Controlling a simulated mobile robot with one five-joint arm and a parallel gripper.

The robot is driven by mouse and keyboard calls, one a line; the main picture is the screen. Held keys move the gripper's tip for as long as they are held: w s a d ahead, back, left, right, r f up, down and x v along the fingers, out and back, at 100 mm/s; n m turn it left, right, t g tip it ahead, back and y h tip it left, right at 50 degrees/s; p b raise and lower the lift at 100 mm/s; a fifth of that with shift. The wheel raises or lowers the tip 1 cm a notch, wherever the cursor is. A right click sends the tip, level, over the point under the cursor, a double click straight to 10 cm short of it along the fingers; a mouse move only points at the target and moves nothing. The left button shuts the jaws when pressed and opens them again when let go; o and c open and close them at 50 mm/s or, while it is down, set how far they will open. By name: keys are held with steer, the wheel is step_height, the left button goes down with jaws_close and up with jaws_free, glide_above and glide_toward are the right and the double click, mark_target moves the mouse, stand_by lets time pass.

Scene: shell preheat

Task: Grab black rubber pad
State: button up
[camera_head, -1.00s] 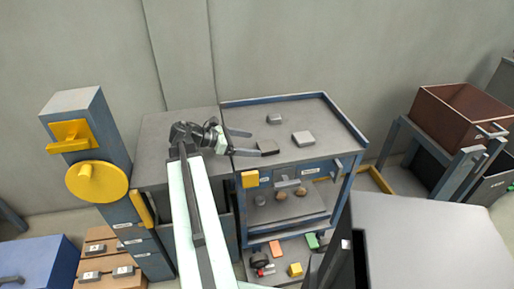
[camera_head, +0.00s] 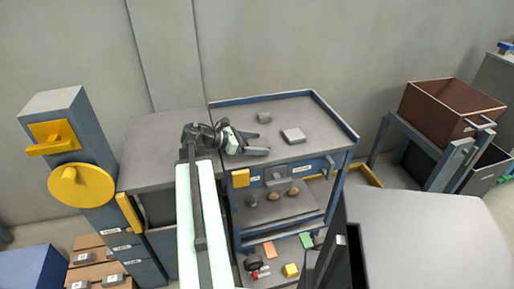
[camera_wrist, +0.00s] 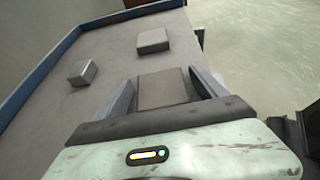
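The black rubber pad looks like a dark grey-brown flat block (camera_wrist: 163,88) in the wrist view, lying on the cart top between the two fingers. My gripper (camera_head: 264,143) reaches over the left part of the cart top (camera_head: 310,108) from the left. In the head view the gripper mostly hides the pad. Two lighter grey blocks lie on the cart top: a small one (camera_head: 264,117) and a larger one (camera_head: 293,135).
The cart top has a raised blue rim (camera_head: 338,117). A grey cabinet (camera_head: 150,140) stands left of the cart. A blue column with a yellow disc (camera_head: 82,187) is further left. A brown bin (camera_head: 450,107) on a stand is at the right. Lower shelves hold several small items.

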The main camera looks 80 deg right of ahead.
mark_target(257, 144)
steer(key=c, duration=1.2)
steer(key=shift+o, duration=0.2)
step_height(257, 144, up, 10)
steer(key=p, duration=1)
